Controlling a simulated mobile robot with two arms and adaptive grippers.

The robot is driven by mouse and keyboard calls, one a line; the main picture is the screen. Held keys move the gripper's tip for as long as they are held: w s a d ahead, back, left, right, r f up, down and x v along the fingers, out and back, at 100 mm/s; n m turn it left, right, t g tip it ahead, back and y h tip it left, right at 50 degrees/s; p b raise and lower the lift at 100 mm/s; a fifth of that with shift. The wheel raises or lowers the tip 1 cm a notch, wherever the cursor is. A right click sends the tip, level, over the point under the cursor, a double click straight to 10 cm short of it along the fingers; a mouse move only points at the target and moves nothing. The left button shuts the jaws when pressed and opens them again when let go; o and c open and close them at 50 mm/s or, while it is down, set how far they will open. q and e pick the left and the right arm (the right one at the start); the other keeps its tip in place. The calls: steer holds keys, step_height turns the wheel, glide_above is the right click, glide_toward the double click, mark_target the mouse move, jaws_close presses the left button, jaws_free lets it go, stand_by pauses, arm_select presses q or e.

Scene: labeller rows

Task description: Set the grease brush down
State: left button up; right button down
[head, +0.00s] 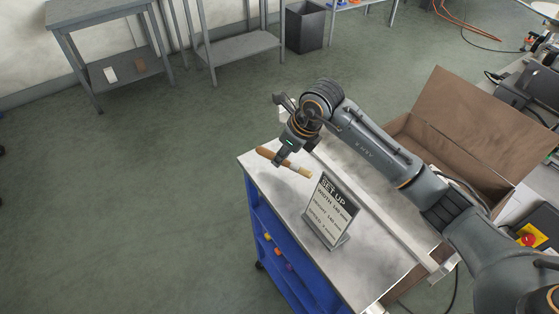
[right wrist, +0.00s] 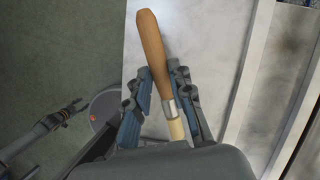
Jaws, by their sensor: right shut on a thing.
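The grease brush (head: 267,154) has a brown wooden handle, a metal ferrule and pale bristles. My right gripper (head: 284,160) is shut on it over the far end of the bench top (head: 262,176). In the right wrist view the brush (right wrist: 152,48) lies between the fingers of my right gripper (right wrist: 164,90), handle pointing up the picture and bristles toward the palm. I cannot tell whether the brush touches the bench top. My left gripper is not in view.
A set-up sign (head: 328,212) stands on the bench near the brush. A raised rail (head: 372,205) runs along the bench's right side. An open brown box (head: 465,120) lies beyond it. Bare bench top lies between sign and far edge.

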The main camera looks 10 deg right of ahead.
steer(key=shift+w+a+f, duration=0.25)
steer(key=shift+a+f, duration=0.15)
steer(key=shift+f, duration=0.1)
step_height(320, 180, down, 2)
steer(key=shift+a+f+p, duration=0.1)
steer(key=shift+f+p, duration=0.1)
steer(key=shift+p, duration=0.6)
steer(key=shift+f, duration=0.35)
steer(key=shift+f, duration=0.1)
steer(key=c, duration=1.2)
jaws_free()
